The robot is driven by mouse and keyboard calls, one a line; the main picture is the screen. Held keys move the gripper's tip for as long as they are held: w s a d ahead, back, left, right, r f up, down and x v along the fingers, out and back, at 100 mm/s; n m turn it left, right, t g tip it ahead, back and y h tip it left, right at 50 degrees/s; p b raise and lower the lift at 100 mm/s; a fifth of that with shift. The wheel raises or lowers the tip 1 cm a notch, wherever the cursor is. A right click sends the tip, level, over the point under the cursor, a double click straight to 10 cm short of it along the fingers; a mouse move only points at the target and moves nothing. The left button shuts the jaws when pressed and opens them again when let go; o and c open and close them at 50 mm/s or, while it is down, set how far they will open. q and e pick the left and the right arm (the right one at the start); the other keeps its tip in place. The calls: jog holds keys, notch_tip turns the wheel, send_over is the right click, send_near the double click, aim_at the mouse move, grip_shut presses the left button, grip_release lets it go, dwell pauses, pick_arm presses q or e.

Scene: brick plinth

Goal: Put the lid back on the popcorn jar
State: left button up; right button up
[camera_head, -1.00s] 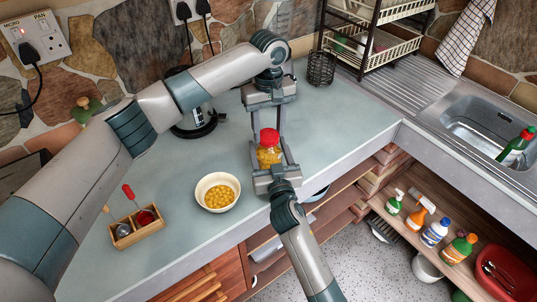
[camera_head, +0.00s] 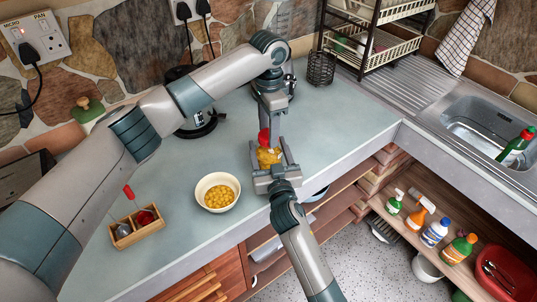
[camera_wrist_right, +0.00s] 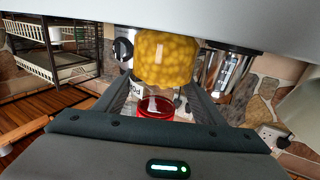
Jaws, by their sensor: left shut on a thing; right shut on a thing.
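The popcorn jar (camera_head: 268,158), clear and full of yellow kernels, stands near the counter's front edge. My right gripper (camera_head: 270,165) is shut on it from the front. The red lid (camera_head: 263,138) is at the jar's mouth, partly hidden by my left fingers. My left gripper (camera_head: 270,137) points down from above and is shut on the lid. In the right wrist view, which is turned upside down, the jar (camera_wrist_right: 165,58) lies between my right fingers (camera_wrist_right: 165,78), with the lid (camera_wrist_right: 155,108) at its mouth. I cannot tell if the lid is fully seated.
A white bowl of yellow kernels (camera_head: 217,192) stands left of the jar. A wooden caddy (camera_head: 135,229) is further left. A black wire holder (camera_head: 321,68) and a dish rack (camera_head: 372,45) are at the back. The counter right of the jar is clear.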

pick_arm(q)
jog(key=m, duration=0.4)
jog(key=shift+m, duration=0.3)
jog(key=m, duration=0.4)
jog(key=shift+m, duration=0.3)
jog(key=m, duration=0.8)
jog(key=o, duration=1.2)
notch_tip(320, 180, up, 12)
